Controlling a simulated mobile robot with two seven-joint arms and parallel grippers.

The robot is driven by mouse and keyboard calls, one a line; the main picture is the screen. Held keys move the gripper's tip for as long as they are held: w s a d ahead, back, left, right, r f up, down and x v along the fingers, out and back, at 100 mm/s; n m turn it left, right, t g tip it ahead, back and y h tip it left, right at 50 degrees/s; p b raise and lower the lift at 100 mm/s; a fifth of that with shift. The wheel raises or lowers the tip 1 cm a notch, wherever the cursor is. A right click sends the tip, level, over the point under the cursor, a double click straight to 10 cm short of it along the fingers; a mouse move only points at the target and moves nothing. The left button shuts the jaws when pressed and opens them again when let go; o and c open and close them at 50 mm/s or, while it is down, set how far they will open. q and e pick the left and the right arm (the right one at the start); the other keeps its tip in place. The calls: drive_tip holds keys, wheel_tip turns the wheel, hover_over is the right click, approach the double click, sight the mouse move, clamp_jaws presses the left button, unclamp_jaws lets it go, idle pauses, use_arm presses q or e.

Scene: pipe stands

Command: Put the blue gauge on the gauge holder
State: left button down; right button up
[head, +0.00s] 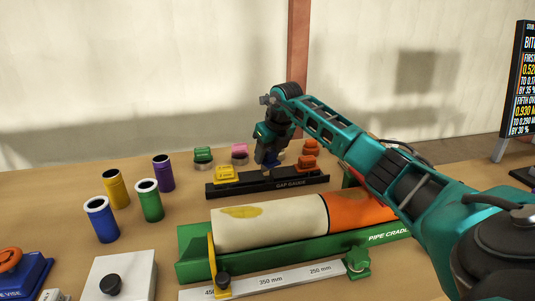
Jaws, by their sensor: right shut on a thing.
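The black gauge holder (255,187), marked GAP GAUGE, lies on the table behind the pipe. A yellow gauge (226,174) sits at its left part and an orange gauge (306,162) at its right part. My right gripper (268,166) points down over the middle of the holder, between these two gauges. My left gripper is out of view.
Green (203,156), pink (239,151) and orange (311,146) gauges stand behind the holder. In front lies a cream and orange pipe (270,223) in a green cradle (194,268). Several coloured cups, including a blue one (102,220), stand at left. Bare table lies at far left.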

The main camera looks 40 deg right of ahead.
drive_tip(key=shift+f, duration=0.55)
drive_tip(key=o, duration=1.1)
drive_tip(key=v, duration=1.3)
drive_tip(key=shift+w+r, duration=0.1)
drive_tip(key=shift+w, duration=0.05)
